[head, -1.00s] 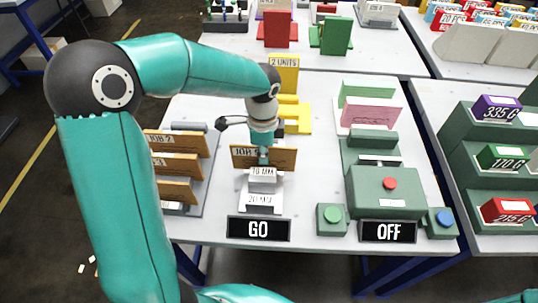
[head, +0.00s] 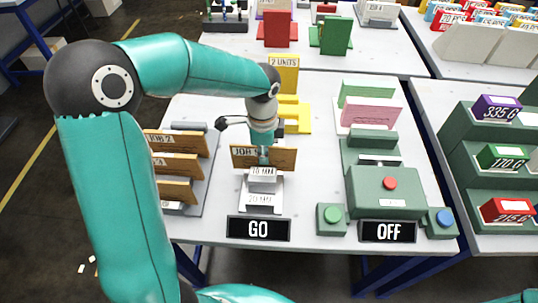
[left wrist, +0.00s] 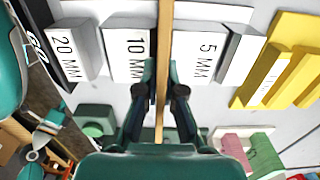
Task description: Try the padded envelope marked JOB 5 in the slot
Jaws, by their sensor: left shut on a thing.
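My left gripper (head: 263,157) is shut on a flat brown envelope (head: 282,159) with a JOB label; the number is partly hidden by the gripper. The envelope stands on edge, upright, behind the 10 MM block (head: 263,174). The 20 MM block (head: 261,199) is in front of that. In the left wrist view the envelope shows edge-on as a thin brown strip (left wrist: 165,50) between the fingers. It lies between the 10 MM block (left wrist: 126,52) and the 5 MM block (left wrist: 207,55). I cannot tell how deep it sits in the gap. My right gripper is not in view.
A rack at left holds several brown envelopes (head: 175,165), one marked JOB 2. Yellow blocks (head: 292,112) stand behind. A green machine (head: 385,190) with a red button is at right. GO (head: 258,229) and OFF (head: 388,231) signs line the front edge.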

